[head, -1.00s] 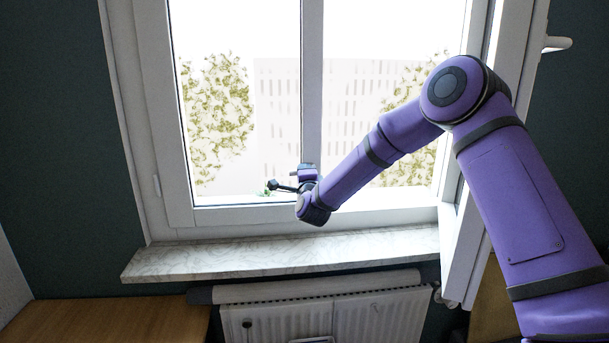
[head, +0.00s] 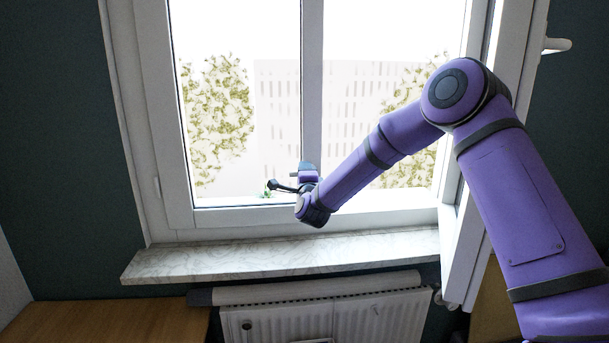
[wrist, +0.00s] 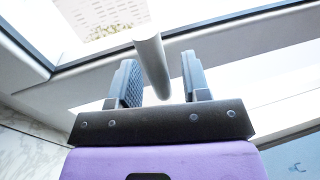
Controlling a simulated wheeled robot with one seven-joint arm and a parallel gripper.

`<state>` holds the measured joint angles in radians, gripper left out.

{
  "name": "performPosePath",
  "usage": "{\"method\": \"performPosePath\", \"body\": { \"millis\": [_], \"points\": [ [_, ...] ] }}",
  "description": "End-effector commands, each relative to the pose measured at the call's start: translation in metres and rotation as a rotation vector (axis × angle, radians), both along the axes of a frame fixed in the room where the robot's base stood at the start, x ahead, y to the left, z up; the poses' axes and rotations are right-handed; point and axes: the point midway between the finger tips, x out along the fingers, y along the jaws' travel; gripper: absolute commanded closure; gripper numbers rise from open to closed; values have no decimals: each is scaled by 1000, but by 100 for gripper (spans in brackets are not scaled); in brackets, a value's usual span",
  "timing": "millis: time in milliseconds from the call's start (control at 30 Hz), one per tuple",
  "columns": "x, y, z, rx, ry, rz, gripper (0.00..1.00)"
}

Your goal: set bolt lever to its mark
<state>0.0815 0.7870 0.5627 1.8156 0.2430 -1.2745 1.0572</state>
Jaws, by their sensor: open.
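A pale grey, round bar (wrist: 152,62), which looks like the bolt lever, passes between the two dark fingers of my gripper (wrist: 163,88) in the wrist view. The fingers stand apart on either side of it, with gaps showing, so the gripper is open around it. In the head view my gripper (head: 308,169) is at the lower middle of the window, in front of the central post. I cannot make out the lever there. A small green spot (head: 266,194) shows on the lower frame to its left; I cannot tell whether it is the mark.
A marble sill (head: 200,258) runs below the window, above a white radiator (head: 375,318). An opened white sash (head: 462,245) stands to the right, close to my arm. A wooden top (head: 110,325) is at lower left.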

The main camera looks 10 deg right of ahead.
Motion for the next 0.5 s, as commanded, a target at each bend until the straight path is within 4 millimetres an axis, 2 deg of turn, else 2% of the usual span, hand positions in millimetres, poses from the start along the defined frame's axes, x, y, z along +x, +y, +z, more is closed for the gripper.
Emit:
{"method": "performPosePath", "body": {
  "millis": [167,500],
  "points": [
    [-9,1,-1,-1,0,1,57],
    [-67,1,-13,-1,2,2,57]
  ]
}}
